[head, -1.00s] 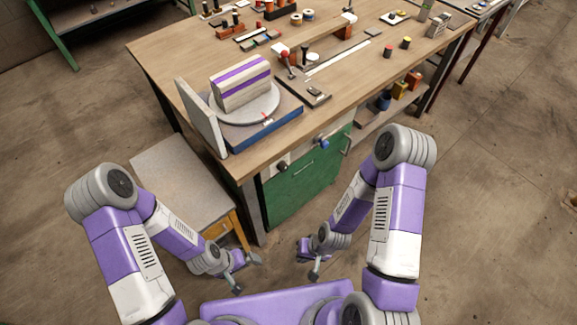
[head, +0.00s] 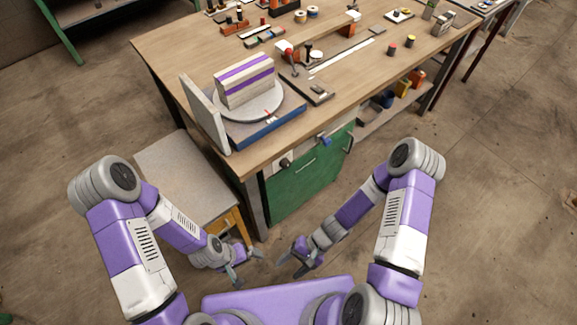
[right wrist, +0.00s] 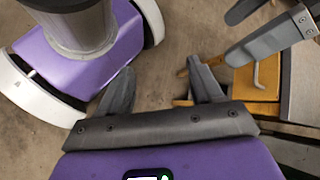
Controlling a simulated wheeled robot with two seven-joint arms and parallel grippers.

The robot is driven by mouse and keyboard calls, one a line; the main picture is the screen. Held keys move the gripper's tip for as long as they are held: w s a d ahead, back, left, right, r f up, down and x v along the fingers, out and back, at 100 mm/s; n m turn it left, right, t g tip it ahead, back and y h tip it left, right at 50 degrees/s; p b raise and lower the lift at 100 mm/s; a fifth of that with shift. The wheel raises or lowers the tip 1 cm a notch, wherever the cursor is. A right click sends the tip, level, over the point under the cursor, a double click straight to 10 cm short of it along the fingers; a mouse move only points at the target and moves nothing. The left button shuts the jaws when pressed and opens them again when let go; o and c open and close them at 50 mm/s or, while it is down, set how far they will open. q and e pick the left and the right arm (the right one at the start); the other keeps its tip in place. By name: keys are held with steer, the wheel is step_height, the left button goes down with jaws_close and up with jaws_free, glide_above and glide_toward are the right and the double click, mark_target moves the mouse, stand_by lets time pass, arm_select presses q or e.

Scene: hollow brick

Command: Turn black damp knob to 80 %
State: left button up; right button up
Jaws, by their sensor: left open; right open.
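The black knob (head: 285,162) sits on a pale panel at the top left of the green cabinet front, just under the workbench edge. A blue knob (head: 324,140) sits to its right. The black knob's pointer and any scale are too small to read. My left gripper (head: 246,265) is open and empty, low in front of the bench. My right gripper (head: 289,265) is open and empty, below and apart from the black knob. In the right wrist view my right gripper (right wrist: 160,88) has nothing between its fingers; no knob shows there.
The wooden workbench (head: 160,72) carries a turntable (head: 270,104) with a striped block (head: 243,82). A stool-like side table (head: 180,175) stands left of the green cabinet (head: 310,180). Bare floor (head: 480,210) is clear on the right.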

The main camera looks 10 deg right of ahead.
steer(key=w+a+r+m+t+y, duration=0.3)
steer(key=w+a+y, duration=0.1)
steer(key=w, duration=0.2)
steer(key=m+t+h+p, duration=0.1)
steer(key=m+t+h, duration=0.3)
steer(key=m+t, duration=0.9)
glide_toward(287, 166)
step_height(287, 166, down, 3)
steer(key=w+a+n+t, duration=0.1)
steer(key=a+n+t, duration=0.1)
steer(key=n+t, duration=0.1)
steer(key=b+x, duration=0.1)
steer(key=x, duration=0.6)
steer(key=shift+w+d, duration=0.15)
steer(key=shift+w, duration=0.05)
steer(key=shift+r, duration=0.1)
steer(key=c, duration=1.1)
steer(key=shift+o, duration=0.2)
